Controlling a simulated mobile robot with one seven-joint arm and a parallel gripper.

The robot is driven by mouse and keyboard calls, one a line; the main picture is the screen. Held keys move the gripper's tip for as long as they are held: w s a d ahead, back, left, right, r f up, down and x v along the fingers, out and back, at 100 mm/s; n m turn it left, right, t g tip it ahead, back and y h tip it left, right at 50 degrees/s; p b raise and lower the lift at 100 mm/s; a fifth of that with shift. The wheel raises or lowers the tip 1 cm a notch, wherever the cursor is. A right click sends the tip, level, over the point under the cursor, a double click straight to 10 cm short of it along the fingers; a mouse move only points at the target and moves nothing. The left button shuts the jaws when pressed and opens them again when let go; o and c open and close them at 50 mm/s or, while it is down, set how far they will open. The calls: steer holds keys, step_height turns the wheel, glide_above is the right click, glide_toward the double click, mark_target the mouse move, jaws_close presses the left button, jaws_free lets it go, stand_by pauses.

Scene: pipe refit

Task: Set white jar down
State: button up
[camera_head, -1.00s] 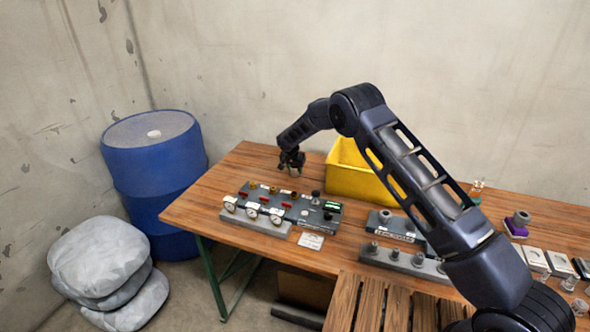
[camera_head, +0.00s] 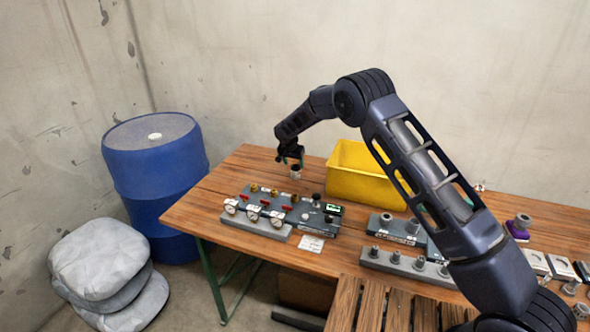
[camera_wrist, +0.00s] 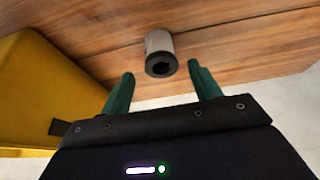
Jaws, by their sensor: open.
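The white jar (camera_head: 296,172) with a dark top stands on the wooden table behind the valve panel, left of the yellow bin. In the wrist view the jar (camera_wrist: 157,43) shows its pale side and dark round top with a hole, just beyond the fingertips. My gripper (camera_head: 291,157) is above the jar. In the wrist view its two green fingers (camera_wrist: 160,73) are spread apart with nothing between them. The jar appears clear of both fingers.
The yellow bin (camera_head: 364,180) is right of my gripper. A panel with gauges and red valves (camera_head: 272,204) lies in front of the jar. A block with several fittings (camera_head: 405,261) is further right. Bare tabletop (camera_head: 226,178) lies left of the jar.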

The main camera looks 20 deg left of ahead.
steer(key=v, duration=0.4)
steer(key=shift+s+r, duration=0.15)
steer(key=shift+r, duration=0.25)
